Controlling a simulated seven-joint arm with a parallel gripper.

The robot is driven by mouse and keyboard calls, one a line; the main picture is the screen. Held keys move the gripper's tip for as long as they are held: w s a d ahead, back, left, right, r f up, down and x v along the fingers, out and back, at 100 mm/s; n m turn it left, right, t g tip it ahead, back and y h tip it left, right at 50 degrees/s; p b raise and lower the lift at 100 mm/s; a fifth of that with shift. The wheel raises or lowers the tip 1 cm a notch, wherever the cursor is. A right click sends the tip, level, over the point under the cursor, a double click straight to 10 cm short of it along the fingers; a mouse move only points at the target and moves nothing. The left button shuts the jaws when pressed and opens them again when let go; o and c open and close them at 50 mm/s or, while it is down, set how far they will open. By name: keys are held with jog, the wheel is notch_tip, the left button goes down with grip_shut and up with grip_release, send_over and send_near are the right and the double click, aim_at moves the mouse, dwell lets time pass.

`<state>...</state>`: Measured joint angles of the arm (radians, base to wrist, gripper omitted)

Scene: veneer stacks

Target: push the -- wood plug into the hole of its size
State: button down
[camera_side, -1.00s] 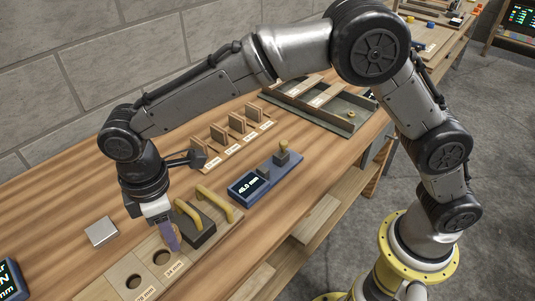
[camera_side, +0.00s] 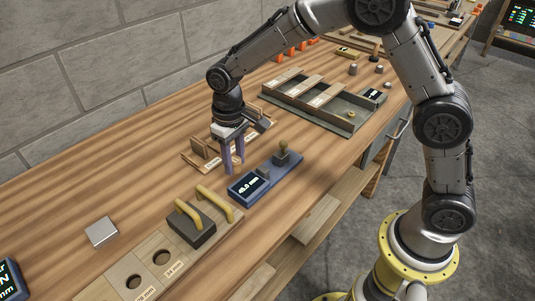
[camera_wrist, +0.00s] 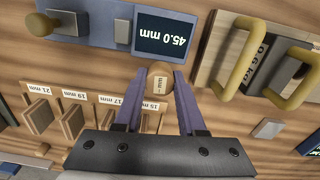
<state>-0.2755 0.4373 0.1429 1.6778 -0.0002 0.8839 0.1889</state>
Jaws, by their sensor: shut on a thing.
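A round wood plug (camera_wrist: 159,80) with a small label on its face sits between my fingertips in the wrist view. My gripper (camera_wrist: 162,72) is shut on it. In the side view my gripper (camera_side: 233,166) points down between the label rack and the gauge; I cannot make out the plug there. The hole board (camera_side: 208,246) lies at the lower left, away from my gripper. It shows round holes (camera_side: 162,257) with size labels too small to read surely. A dark block with a yellow handle (camera_side: 190,220) stands on its far part.
A blue gauge (camera_side: 246,188) reading 45.0 mm is close beside my gripper. A rack with upright wood tabs (camera_wrist: 71,122) and labels from 15 to 21 mm is on the other side. A metal block (camera_side: 101,232) lies at left. A grey tray (camera_side: 340,123) stands farther back.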

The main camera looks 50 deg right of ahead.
jog(key=shift+m, duration=0.5)
jog(key=d, duration=0.3)
jog(key=d+f, duration=0.1)
jog(key=d, duration=0.3)
jog(key=d+f, duration=0.1)
jog(key=d, duration=0.3)
jog(key=shift+w+d+f, duration=0.2)
jog(key=shift+d+f, duration=0.05)
jog(key=shift+d+r, duration=0.1)
jog(key=shift+d, duration=0.15)
notch_tip(320, 180, up, 11)
jog(key=w+a+n, duration=0.2)
jog(key=a+n, duration=0.2)
jog(key=a, duration=1.7)
jog(key=s+a+n, duration=0.1)
jog(key=s+a, duration=0.2)
jog(key=a, duration=0.5)
jog(key=s+a+n, duration=0.1)
jog(key=s+a, duration=0.2)
jog(key=a, duration=0.6)
jog(key=shift+d+f, duration=0.15)
jog(key=shift+f, duration=1.15)
jog(key=shift+d+f, duration=0.15)
jog(key=shift+f, duration=1.1)
jog(key=shift+f, duration=2.85)
